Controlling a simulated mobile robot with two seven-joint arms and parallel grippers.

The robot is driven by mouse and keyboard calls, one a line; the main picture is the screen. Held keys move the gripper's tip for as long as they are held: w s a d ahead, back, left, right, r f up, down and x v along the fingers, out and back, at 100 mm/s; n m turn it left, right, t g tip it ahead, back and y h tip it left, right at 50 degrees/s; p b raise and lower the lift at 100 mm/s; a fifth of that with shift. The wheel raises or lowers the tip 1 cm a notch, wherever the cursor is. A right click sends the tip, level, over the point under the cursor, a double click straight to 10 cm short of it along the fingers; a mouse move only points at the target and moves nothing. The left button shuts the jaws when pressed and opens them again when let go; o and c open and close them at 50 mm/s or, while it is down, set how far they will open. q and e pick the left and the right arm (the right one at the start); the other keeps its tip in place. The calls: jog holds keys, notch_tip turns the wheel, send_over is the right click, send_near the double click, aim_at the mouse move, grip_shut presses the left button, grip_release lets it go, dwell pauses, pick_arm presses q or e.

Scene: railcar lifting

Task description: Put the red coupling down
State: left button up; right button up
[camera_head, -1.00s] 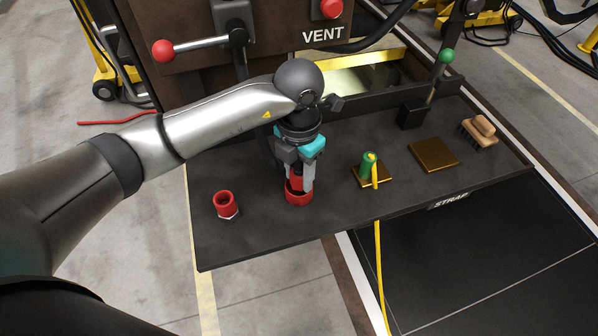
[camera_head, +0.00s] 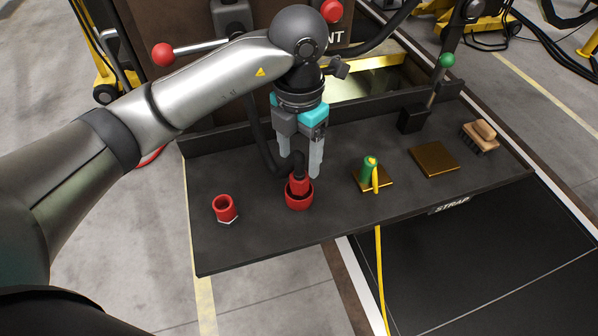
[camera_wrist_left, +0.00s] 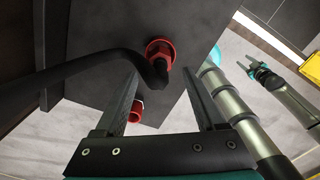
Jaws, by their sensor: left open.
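The red coupling (camera_head: 299,181) stands upright in a round red holder (camera_head: 299,203) on the dark shelf, with a black hose bending away from its top. It also shows in the left wrist view (camera_wrist_left: 158,50), below the hose. My left gripper (camera_head: 300,168) is open just above the coupling, its fingers on either side and apart from it. The fingers show spread in the wrist view (camera_wrist_left: 161,76).
A second red fitting (camera_head: 225,208) stands at the shelf's left. To the right are a green-and-yellow strap piece (camera_head: 370,168) on a brass plate, another brass plate (camera_head: 434,159), a brush (camera_head: 482,136) and a green-knobbed lever (camera_head: 446,62). The shelf's front left is clear.

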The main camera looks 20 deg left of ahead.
pick_arm(q)
jog(key=shift+r, duration=2.55)
